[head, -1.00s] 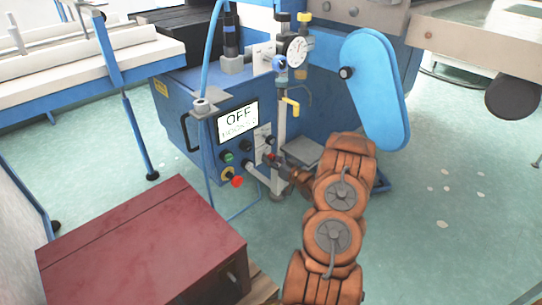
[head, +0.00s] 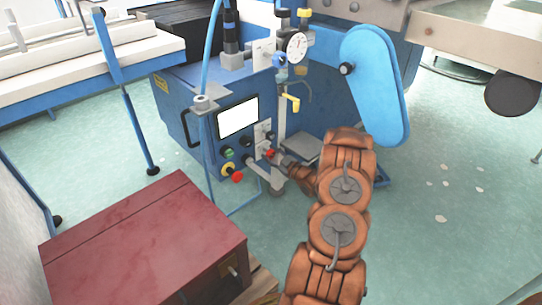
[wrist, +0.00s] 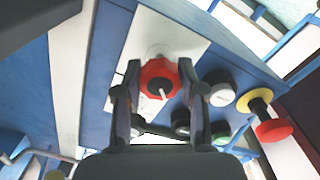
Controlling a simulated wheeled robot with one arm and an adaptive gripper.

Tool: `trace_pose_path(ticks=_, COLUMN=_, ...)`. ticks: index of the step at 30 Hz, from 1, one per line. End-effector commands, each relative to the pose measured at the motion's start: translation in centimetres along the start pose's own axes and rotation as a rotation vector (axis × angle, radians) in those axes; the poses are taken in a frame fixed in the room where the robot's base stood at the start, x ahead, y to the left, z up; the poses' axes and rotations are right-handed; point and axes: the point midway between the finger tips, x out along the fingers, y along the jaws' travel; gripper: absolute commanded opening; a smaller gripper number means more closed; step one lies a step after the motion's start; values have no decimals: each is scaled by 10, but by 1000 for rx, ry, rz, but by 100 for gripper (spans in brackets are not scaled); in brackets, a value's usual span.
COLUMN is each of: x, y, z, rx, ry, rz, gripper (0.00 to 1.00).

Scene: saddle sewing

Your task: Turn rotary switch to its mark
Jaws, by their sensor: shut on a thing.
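The rotary switch is a red knob (wrist: 158,76) with a white pointer line on its face, set on a white plate (wrist: 150,32) on the blue panel. My gripper (wrist: 160,78) has one finger on each side of the knob and is shut on it. The pointer line runs from the knob's middle toward the lower right in the wrist view. I cannot make out the mark on the plate. In the head view the red knob (head: 269,153) is small at the panel's right side, with my gripper (head: 273,157) at it.
A white screen (head: 238,118) sits above the knobs on the blue machine. A red emergency button (wrist: 273,130) on a yellow base and several black knobs (wrist: 220,88) are close by. A dark red cabinet (head: 145,250) stands at front left.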

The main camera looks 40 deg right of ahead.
Motion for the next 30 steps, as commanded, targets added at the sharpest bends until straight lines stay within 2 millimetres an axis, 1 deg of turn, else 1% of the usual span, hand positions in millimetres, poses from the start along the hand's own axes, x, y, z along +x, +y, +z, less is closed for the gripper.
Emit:
trace_pose_path(ticks=6, x=1, y=0, z=-1, rx=-42, ry=3, rz=-1, gripper=5)
trace_pose_path(ticks=19, x=1, y=0, z=-1, rx=-48, ry=3, rz=-1, gripper=5)
trace_pose_path(ticks=20, x=1, y=0, z=-1, rx=-48, ry=3, rz=-1, gripper=43)
trace_pose_path(ticks=26, x=0, y=0, z=-1, rx=-47, ry=1, rz=0, gripper=64)
trace_pose_path(ticks=27, x=0, y=0, z=0, rx=-47, ry=1, rz=0, gripper=66)
trace_pose_path(ticks=30, x=0, y=0, z=0, rx=-46, ry=0, rz=0, gripper=66)
